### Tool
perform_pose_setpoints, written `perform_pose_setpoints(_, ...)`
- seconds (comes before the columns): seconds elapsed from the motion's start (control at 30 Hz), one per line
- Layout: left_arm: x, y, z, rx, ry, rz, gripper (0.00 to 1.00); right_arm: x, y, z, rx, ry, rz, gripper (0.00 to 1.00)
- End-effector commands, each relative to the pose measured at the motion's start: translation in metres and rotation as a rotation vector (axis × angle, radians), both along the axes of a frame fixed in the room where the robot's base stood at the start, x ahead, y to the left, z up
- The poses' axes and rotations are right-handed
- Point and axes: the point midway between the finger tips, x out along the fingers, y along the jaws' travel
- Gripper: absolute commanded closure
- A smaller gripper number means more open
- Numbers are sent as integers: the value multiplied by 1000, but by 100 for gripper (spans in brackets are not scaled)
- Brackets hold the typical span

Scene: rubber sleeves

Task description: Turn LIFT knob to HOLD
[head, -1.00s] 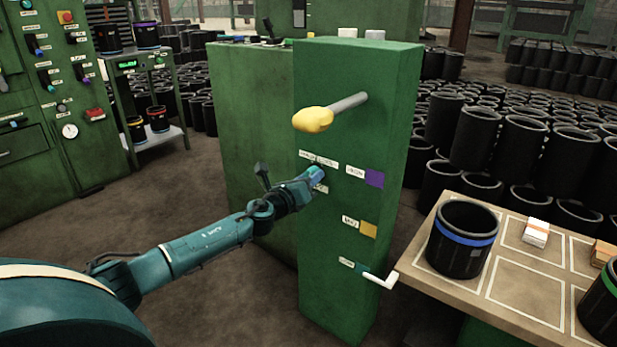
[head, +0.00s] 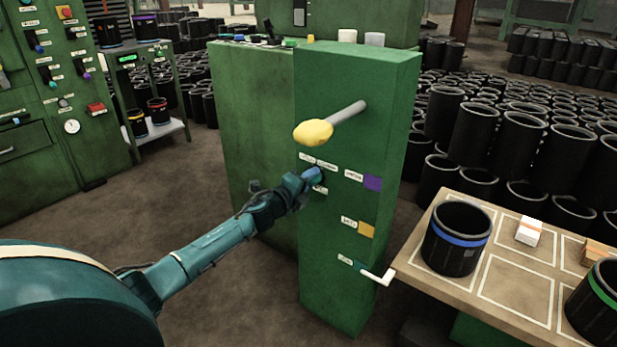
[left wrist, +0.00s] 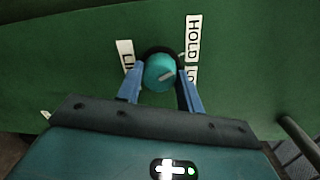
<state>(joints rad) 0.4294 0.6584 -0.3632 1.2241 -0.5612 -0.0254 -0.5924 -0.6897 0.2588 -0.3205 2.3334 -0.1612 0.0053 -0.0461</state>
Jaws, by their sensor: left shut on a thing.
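The LIFT knob (left wrist: 157,66) is a round teal knob with a pale pointer line, on the front of a green post. In the left wrist view the pointer line slants to the right and slightly up. My left gripper (left wrist: 160,76) is shut on the knob, with one blue finger on each side. The HOLD label (left wrist: 194,36) is at the upper right of the knob, and a partly hidden label starting "LI" (left wrist: 126,54) is at its left. In the head view my left gripper (head: 316,175) covers the knob. My right gripper is not in view.
A yellow-ended lever (head: 314,132) sticks out of the green post (head: 345,260) above my gripper. A table (head: 430,283) with black sleeves stands at right.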

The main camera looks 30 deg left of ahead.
Motion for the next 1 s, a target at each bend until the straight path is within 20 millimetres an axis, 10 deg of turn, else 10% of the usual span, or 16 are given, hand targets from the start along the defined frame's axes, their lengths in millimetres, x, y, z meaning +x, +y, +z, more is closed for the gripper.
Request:
perform_pose_setpoints(0.67, 0, 1, 0, -72, 5, 2, 86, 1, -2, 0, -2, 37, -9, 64)
perform_pose_setpoints(0.7, 0, 1, 0, -72, 5, 2, 62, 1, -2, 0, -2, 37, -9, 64)
perform_pose_setpoints(1.0, 0, 1, 0, -69, 6, 1, 41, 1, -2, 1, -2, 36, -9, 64)
